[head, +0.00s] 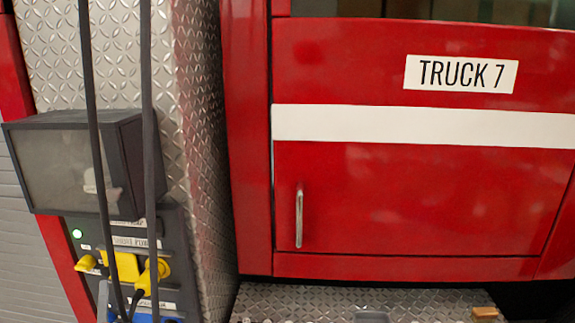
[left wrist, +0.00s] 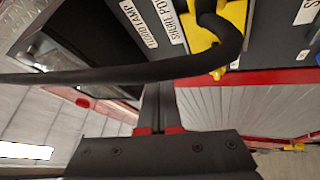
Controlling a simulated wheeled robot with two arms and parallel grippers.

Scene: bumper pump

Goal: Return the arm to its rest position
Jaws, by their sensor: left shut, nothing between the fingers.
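My left gripper (left wrist: 158,92) shows in the left wrist view with its two dark fingers together and nothing between them. The fingers have red parts at their base. They point toward a panel with yellow plugs (left wrist: 222,30), and a thick black cable (left wrist: 120,76) crosses the view close to the fingertips. I cannot tell whether the cable touches them. In the head view I cannot clearly make out the left gripper. My right gripper is in neither view.
In the head view, two black cables (head: 148,100) hang before a grey lamp box (head: 75,160) and a panel with yellow plugs (head: 122,266) and a green light (head: 77,234). A red truck door (head: 400,210) labelled TRUCK 7 stands right, above a diamond-plate step (head: 300,300).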

